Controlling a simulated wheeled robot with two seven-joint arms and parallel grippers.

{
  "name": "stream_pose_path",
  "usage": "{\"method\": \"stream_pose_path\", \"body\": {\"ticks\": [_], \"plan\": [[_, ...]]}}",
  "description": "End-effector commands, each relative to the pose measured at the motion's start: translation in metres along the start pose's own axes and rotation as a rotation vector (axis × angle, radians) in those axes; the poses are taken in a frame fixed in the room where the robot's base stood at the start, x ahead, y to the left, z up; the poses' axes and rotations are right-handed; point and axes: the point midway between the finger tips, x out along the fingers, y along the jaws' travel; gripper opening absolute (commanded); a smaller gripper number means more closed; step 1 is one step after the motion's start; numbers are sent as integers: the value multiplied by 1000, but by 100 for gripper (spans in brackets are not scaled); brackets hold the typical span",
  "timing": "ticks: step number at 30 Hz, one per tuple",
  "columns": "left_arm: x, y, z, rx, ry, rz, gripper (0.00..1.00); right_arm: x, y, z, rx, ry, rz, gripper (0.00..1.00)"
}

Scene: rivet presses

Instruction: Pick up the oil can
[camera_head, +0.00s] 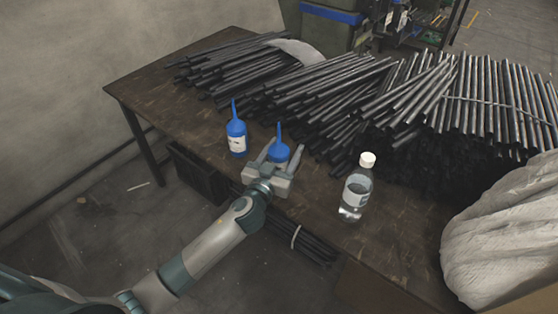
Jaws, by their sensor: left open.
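Two blue oil cans with pointed spouts stand upright on the brown table (150,88). The left oil can (237,136) has a white label and stands clear of my gripper. The other oil can (279,150) is beyond my left gripper (281,150), between its two fingers as seen from the head. The fingers are spread apart. The gripper body hides the lower part of this can, and I cannot tell whether a finger touches it. My right gripper is not in view.
A clear bottle with a white cap (356,188) stands right of the gripper. Piles of dark metal rods (350,95) cover the back of the table. A white sack (505,240) is at the right. A dark crate (198,172) is below the table's front edge.

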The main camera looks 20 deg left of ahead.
Motion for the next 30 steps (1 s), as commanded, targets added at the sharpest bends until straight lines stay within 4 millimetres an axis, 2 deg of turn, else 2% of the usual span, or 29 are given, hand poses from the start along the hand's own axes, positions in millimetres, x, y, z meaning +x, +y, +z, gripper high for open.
{"method": "stream_pose_path", "body": {"ticks": [10,15,25,30], "plan": [[0,0,0,0,0,0,55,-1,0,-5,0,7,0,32],[0,0,0,0,0,0,16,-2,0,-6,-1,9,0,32],[0,0,-3,0,2,-1,16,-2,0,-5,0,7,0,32],[0,0,-16,0,4,-1,16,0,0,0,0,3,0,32]]}}
